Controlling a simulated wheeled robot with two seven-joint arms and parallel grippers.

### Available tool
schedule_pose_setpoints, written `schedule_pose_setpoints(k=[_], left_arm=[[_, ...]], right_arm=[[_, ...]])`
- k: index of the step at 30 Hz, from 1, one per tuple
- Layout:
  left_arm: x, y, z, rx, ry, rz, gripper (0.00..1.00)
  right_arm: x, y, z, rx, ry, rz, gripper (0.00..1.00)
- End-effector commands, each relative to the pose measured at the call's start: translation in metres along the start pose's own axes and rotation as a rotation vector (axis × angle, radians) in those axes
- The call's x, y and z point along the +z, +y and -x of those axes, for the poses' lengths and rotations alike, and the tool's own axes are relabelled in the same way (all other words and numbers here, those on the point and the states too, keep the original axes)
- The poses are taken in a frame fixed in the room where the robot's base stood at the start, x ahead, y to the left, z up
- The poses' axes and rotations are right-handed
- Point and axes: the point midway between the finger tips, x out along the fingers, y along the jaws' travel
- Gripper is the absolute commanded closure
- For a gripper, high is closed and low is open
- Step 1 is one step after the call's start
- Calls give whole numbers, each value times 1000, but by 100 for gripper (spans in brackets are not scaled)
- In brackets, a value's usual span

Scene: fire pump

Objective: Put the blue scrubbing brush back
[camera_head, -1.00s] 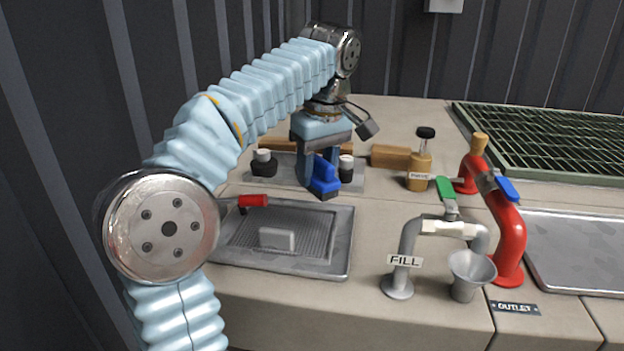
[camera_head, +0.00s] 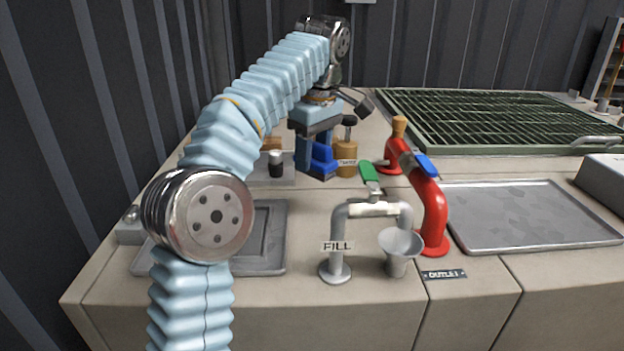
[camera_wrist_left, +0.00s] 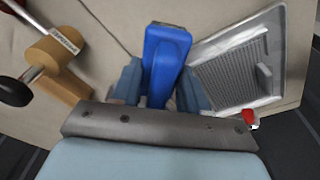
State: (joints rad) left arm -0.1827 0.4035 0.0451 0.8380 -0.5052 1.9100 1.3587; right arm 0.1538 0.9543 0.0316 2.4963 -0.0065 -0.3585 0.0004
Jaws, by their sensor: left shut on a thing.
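My left gripper (camera_head: 318,150) points down and is shut on the blue scrubbing brush (camera_head: 322,164). The brush sits between the blue-grey fingers; it also shows in the left wrist view (camera_wrist_left: 165,60), with a finger on each side. My right gripper is not in view.
A flat metal tray (camera_head: 530,215) and green grating (camera_head: 490,120) lie farther right.

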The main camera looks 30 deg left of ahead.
Motion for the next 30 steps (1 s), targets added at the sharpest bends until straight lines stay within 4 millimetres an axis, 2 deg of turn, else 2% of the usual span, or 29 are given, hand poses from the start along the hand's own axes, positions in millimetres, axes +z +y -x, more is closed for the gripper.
schedule_pose_setpoints(k=[1, 4, 6, 14, 18, 21, 30], left_arm=[[-5, 6, -15, -6, -1, 2, 100], [-14, 17, -34, -3, -1, 0, 100], [-18, 22, -44, -2, -1, 0, 100], [-26, 32, -62, -2, 0, 0, 100], [-24, 32, -88, -2, -1, -2, 100], [-23, 32, -94, 1, -1, 0, 100], [-22, 32, -96, 0, 0, -1, 100]], right_arm=[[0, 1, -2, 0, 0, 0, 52], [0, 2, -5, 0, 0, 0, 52], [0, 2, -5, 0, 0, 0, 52], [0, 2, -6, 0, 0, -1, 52], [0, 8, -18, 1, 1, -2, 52], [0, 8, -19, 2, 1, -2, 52], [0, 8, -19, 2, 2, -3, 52]])
